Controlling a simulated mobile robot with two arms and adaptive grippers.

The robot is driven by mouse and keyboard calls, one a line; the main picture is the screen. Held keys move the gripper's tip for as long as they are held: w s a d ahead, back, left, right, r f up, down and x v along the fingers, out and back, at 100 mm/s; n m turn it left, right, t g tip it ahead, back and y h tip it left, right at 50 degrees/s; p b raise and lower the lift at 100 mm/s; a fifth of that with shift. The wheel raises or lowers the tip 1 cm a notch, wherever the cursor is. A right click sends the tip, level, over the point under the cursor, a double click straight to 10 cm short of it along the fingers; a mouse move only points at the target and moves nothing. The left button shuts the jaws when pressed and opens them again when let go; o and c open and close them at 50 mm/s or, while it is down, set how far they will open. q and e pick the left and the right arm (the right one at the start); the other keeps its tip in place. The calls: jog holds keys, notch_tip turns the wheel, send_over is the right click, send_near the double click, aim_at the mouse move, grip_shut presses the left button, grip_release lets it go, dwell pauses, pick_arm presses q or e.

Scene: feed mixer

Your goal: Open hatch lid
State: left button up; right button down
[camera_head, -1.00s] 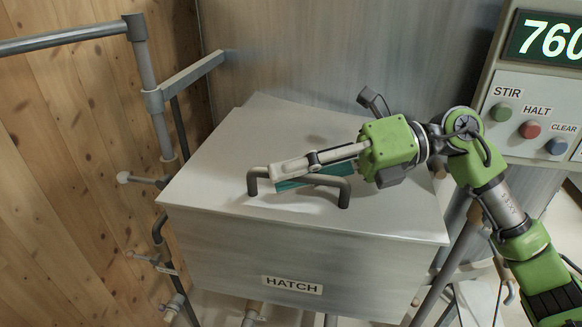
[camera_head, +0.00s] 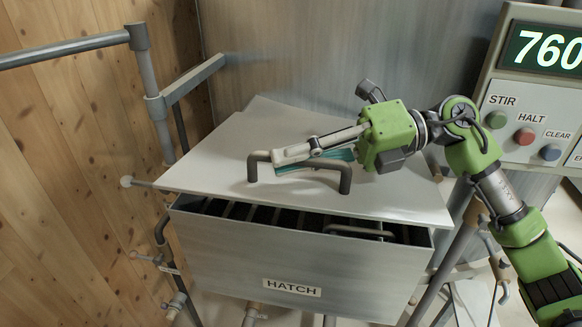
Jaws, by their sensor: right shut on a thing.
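The hatch lid (camera_head: 215,160) is a flat pale metal plate on a box labelled HATCH (camera_head: 290,288). Its front edge is raised a little, and a dark gap with bars (camera_head: 270,215) shows under it. A dark bar handle (camera_head: 345,178) stands on the lid. My right gripper (camera_head: 282,160) comes in from the right and is shut on the handle's horizontal part. Its fingers hide some of the handle. My left gripper is not in view.
A control panel with a display (camera_head: 545,48) and the STIR (camera_head: 496,119), HALT (camera_head: 525,136) and CLEAR (camera_head: 550,152) buttons stands at the right. A grey pipe rail (camera_head: 150,75) stands left of the box before a wooden wall (camera_head: 60,190). A metal wall is behind the lid.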

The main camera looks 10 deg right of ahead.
jog(key=w+d+r+m+y+p, duration=0.2)
jog(key=w+r+m+p, duration=0.2)
jog(key=r, duration=0.9)
jog(key=shift+w+d+m+g+p, duration=0.2)
jog(key=shift+w+m+g+p, duration=0.15)
jog(key=shift+w+p, duration=1.45)
jog(key=shift+s, duration=0.15)
